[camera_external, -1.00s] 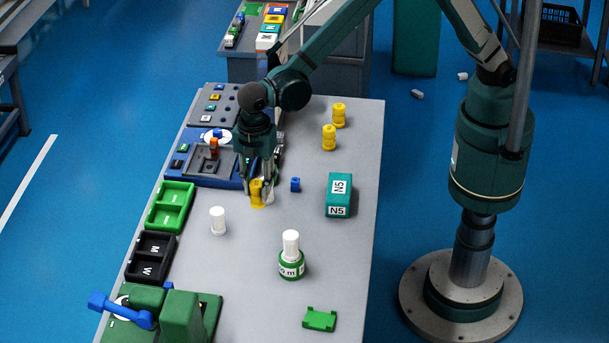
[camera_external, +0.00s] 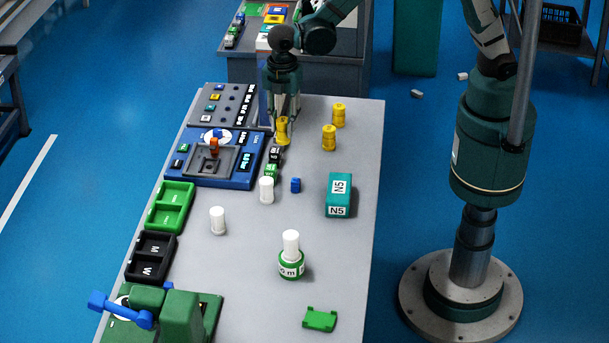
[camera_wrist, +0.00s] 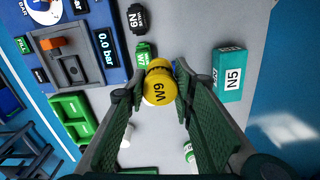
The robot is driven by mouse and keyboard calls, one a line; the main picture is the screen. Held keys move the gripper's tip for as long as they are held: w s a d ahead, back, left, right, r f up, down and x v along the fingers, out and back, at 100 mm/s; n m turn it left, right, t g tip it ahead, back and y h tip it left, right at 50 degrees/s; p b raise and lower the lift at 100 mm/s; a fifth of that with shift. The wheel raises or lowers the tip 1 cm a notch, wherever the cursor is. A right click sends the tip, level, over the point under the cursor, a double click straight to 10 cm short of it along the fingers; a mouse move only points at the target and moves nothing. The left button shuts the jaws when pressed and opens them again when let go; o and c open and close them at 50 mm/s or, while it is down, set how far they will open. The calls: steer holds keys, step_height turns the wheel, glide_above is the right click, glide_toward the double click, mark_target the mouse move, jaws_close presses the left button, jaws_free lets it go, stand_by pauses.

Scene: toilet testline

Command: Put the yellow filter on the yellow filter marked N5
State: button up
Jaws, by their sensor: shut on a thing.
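My gripper (camera_external: 283,138) is shut on a yellow filter (camera_external: 283,128) and holds it upright over the back part of the table. In the wrist view the held yellow filter (camera_wrist: 162,92) sits between the fingertips, with a marking that reads like W9. Two other yellow filters, a farther one (camera_external: 338,114) and a nearer one (camera_external: 328,137), stand to the right of my gripper. Their markings are too small to read. The N5 label that I can read is on a teal box (camera_external: 339,187) at the right of the table.
White cylinders (camera_external: 266,190) (camera_external: 217,220) and a small blue piece (camera_external: 295,185) stand mid-table. A white bottle on a green ring (camera_external: 291,262) is nearer. Blue (camera_external: 240,178) and grey panels (camera_external: 222,97) line the left. The right-hand table strip is mostly clear.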

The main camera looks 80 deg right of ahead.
steer(key=s+d+r+p, duration=0.15)
steer(key=s+d, duration=0.35)
steer(key=d, duration=0.6)
steer(key=r+p, duration=0.1)
steer(key=r, duration=0.1)
glide_above(329, 128)
steer(key=shift+d+f, duration=0.1)
steer(key=shift+f, duration=0.15)
steer(key=shift+f, duration=0.2)
steer(key=shift+f, duration=2.75)
steer(key=shift+f, duration=0.1)
steer(key=shift+f, duration=2)
steer(key=shift+f+b, duration=0.15)
steer(key=shift+b, duration=0.25)
